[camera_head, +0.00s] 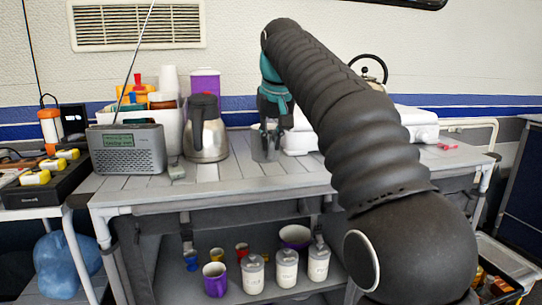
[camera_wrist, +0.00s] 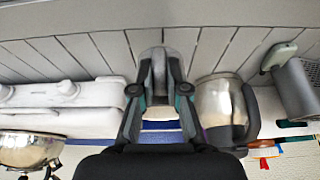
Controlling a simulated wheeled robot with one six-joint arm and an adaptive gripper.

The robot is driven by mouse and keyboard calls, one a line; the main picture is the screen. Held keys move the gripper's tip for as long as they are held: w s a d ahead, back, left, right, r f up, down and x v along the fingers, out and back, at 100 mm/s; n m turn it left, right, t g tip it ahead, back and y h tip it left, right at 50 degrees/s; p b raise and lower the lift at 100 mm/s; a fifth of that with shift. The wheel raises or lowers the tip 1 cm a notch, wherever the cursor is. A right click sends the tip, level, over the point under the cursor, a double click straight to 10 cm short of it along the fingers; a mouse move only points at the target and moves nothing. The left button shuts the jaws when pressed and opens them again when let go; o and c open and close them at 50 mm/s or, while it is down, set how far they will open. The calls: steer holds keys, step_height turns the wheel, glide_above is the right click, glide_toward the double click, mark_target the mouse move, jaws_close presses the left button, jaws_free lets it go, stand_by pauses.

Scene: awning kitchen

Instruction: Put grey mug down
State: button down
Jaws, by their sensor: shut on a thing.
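The grey mug (camera_head: 264,148) is at the middle of the slatted table (camera_head: 215,178), below my gripper (camera_head: 272,118). My gripper is shut on it from above, and the fingers hide part of it. In the wrist view the mug (camera_wrist: 158,58) shows between the two fingertips (camera_wrist: 159,84), over the table slats. I cannot tell whether its base touches the table or hangs just above it.
A steel jug (camera_head: 207,140) and a grey radio (camera_head: 127,150) stand left of the mug. A white stove (camera_head: 405,118) is to the right. The table in front of the mug is clear. Cups and canisters (camera_head: 287,268) sit on the lower shelf.

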steer(key=shift+f+b, duration=0.5)
steer(key=shift+f, duration=1.1)
steer(key=shift+d+f, duration=0.1)
steer(key=c, duration=1.2)
jaws_free()
steer(key=p+v, duration=0.4)
steer(key=v, duration=0.8)
